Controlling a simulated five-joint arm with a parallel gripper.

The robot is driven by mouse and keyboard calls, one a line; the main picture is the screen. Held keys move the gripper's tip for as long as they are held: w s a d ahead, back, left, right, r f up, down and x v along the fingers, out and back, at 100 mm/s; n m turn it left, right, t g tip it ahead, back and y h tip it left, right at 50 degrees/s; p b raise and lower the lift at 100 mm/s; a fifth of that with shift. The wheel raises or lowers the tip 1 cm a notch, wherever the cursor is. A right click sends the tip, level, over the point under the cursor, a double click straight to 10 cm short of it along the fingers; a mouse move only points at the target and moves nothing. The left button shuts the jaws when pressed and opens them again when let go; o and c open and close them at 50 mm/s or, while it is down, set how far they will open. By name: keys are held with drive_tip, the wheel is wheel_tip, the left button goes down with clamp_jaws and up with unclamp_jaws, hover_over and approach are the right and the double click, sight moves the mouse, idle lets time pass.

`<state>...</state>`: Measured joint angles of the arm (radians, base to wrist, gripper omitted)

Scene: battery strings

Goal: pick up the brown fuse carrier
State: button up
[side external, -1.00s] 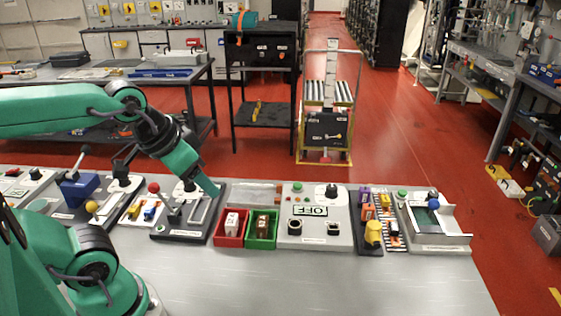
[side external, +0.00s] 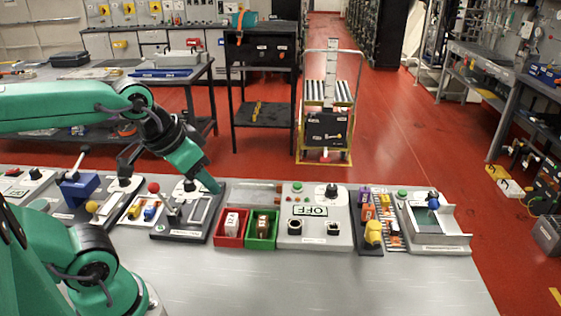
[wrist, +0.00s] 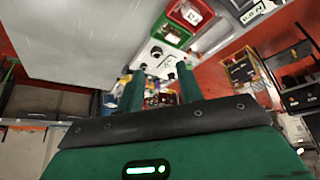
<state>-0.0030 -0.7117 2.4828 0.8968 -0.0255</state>
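The brown fuse carrier (side external: 263,225) stands in a small green bin (side external: 262,243) on the bench in the side external view. It is small and partly hidden by the bin walls. In the wrist view the green bin (wrist: 176,34) is near the top, beyond the fingers, with the brown carrier (wrist: 170,38) small inside it. My gripper (side external: 217,188) is above the bench, up and left of the green bin and apart from it. In the wrist view my gripper (wrist: 160,82) has its two fingers apart with nothing held between them.
A red bin (side external: 229,241) with a white carrier (side external: 232,223) adjoins the green bin on the left. A grey OFF panel (side external: 315,238) stands close on the right. The bench front (side external: 330,285) is clear.

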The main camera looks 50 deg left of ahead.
drive_tip(key=w+a+f+n+g, duration=0.1)
drive_tip(key=w+f+n+g, duration=0.3)
drive_tip(key=w, duration=0.5)
drive_tip(key=n+g, duration=0.1)
drive_tip(key=n, duration=0.3)
hover_over(262, 221)
drive_tip(key=f, duration=1.1)
drive_tip(key=shift+d, duration=0.2)
drive_tip(key=shift+w+f+n, duration=0.2)
drive_tip(key=shift+f+n, duration=0.1)
drive_tip(key=shift+f, duration=0.1)
drive_tip(key=shift+s+a+f, duration=0.1)
drive_tip(key=shift+f, duration=1.85)
drive_tip(key=shift+a+f, duration=0.1)
drive_tip(key=shift+f, duration=1.85)
drive_tip(key=shift+c, duration=0.5)
clamp_jaws()
